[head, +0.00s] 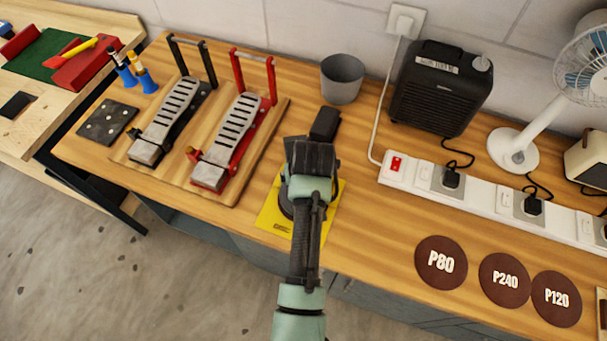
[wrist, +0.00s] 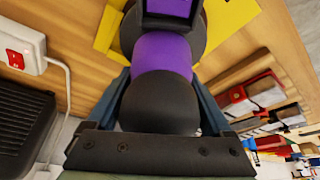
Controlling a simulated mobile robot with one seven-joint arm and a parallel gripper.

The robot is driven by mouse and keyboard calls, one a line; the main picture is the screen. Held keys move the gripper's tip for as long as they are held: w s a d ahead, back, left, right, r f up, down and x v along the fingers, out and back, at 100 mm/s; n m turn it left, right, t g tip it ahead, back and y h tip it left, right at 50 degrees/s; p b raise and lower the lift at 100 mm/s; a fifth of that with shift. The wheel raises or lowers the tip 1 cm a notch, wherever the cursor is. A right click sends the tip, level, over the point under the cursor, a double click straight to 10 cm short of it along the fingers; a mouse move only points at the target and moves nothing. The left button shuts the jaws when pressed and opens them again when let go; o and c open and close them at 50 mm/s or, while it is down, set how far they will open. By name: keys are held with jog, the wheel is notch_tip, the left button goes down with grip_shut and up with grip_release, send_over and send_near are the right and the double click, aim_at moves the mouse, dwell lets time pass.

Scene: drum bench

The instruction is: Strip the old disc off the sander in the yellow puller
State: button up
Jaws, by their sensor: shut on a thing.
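The sander (wrist: 163,60) has a purple and black body. It shows between my gripper's two blue-grey fingers in the wrist view. My gripper (wrist: 160,92) is shut on it. In the head view my gripper (head: 310,158) and arm hide most of the sander; part of a dark round pad shows at the left of the arm. The yellow puller (head: 275,222), a flat plate with dark lettering, lies on the bench under the sander and also shows in the wrist view (wrist: 232,14). I cannot tell whether the pad touches it. The old disc is mostly hidden under the sander.
Discs marked P80 (head: 441,263), P240 (head: 504,280) and P120 (head: 556,298) lie at the right. A white power strip (head: 405,182), heater (head: 440,90) and grey bin (head: 342,78) stand behind. Black-handled (head: 172,122) and red-handled (head: 235,140) devices stand on a board at the left.

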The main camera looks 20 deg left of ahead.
jog(key=shift+w+a+r, duration=0.1)
jog(key=shift+w+r, duration=0.2)
jog(key=shift+r, duration=0.25)
jog(key=shift+r+p, duration=0.1)
jog(key=shift+p, duration=0.2)
jog(key=shift+r+p, duration=2.95)
jog(key=shift+p, duration=0.05)
